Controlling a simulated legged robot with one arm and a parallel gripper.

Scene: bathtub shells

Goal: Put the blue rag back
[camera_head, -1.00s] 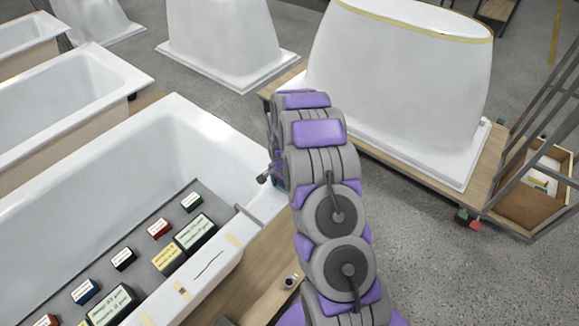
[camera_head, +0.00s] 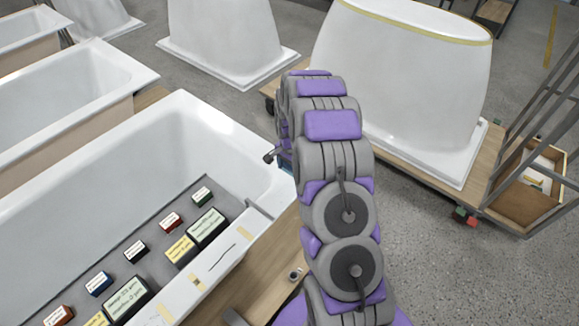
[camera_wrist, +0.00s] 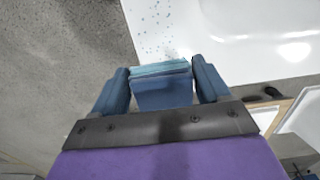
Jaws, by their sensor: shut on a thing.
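The blue rag (camera_wrist: 163,88) is a folded, layered bundle, teal on top and darker blue below, in the wrist view. My gripper (camera_wrist: 161,68) is shut on it, with one blue finger on each side. In the head view my arm hides most of the gripper, and the rag cannot be made out there. The gripper end is near the right end of the nearest white bathtub (camera_head: 178,110); its height over the rim is unclear.
Several small labelled boxes (camera_head: 202,196) stand on a grey mat in the nearest tub. An upturned tub (camera_head: 400,85) sits on a wooden pallet at the back right. A metal rack (camera_head: 540,130) and wooden crate (camera_head: 527,205) stand at far right. Grey floor (camera_head: 440,250) between is clear.

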